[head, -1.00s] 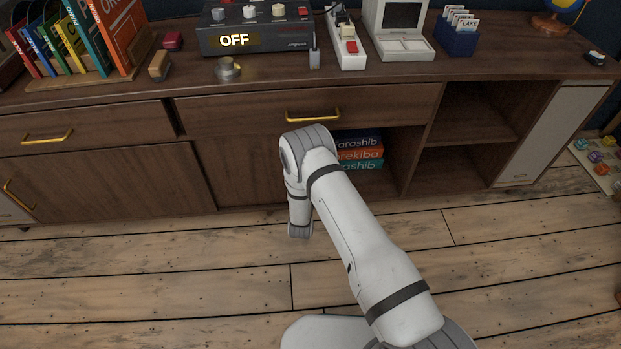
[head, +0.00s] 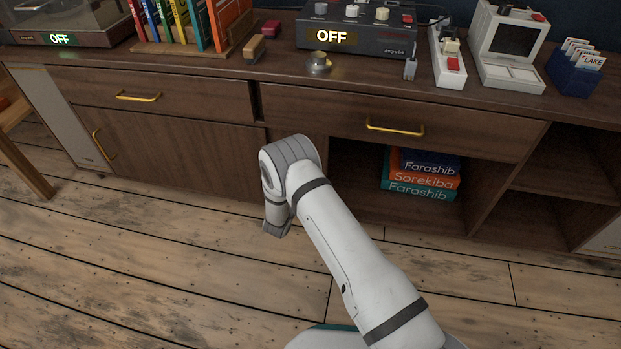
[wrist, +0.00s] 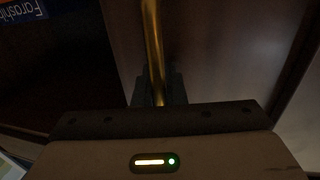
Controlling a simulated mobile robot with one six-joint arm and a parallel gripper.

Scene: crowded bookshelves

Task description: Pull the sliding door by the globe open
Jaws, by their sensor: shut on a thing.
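In the wrist view my gripper (wrist: 160,92) is shut on an upright gold bar handle (wrist: 152,45). The handle stands on a dark wooden door panel (wrist: 215,45), which fills the right of that view. In the head view a narrow part of the wooden panel (head: 325,164) shows left of the open book compartment, mostly behind my arm; my gripper is hidden there. The globe is not in view now.
Stacked books (head: 420,178) lie in the open compartment; part of one book (wrist: 22,10) shows in the wrist view. A drawer with a gold handle (head: 394,127) is above. A wooden chair leg (head: 25,170) stands at the left. The floor (head: 150,280) in front is clear.

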